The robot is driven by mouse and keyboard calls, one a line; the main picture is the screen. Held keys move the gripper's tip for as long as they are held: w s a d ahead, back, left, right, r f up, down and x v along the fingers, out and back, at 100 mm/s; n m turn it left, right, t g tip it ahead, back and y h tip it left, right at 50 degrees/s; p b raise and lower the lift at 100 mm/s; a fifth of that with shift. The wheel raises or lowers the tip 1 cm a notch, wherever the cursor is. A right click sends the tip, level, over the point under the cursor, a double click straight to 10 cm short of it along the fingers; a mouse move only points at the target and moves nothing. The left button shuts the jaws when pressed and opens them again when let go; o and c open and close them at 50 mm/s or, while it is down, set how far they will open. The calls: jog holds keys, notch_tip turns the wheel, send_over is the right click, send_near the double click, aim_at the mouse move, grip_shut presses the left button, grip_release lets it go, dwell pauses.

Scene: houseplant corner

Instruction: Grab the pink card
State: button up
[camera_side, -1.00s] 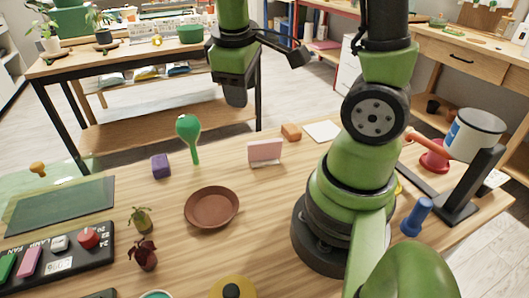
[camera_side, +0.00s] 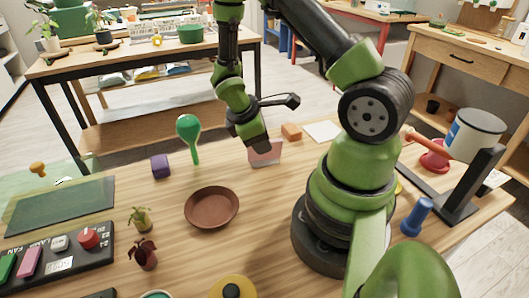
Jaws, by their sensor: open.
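The pink card (camera_side: 266,157) stands upright on the wooden table, right of the middle of the picture. Its upper left part is hidden behind my gripper. My gripper (camera_side: 262,146) points down at the card's top edge in the picture. I cannot tell whether it touches the card. It is open, and nothing shows between its fingers.
A green maraca-like thing (camera_side: 190,133) and a purple cube (camera_side: 160,166) stand to the left. An orange block (camera_side: 291,132) and a white sheet (camera_side: 323,131) lie behind the card. A brown saucer (camera_side: 212,207) sits in front. Bare wood lies between saucer and card.

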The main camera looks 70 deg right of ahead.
aim_at(267, 156)
jog(key=shift+x, duration=2.1)
jog(key=shift+s, duration=0.15)
grip_shut()
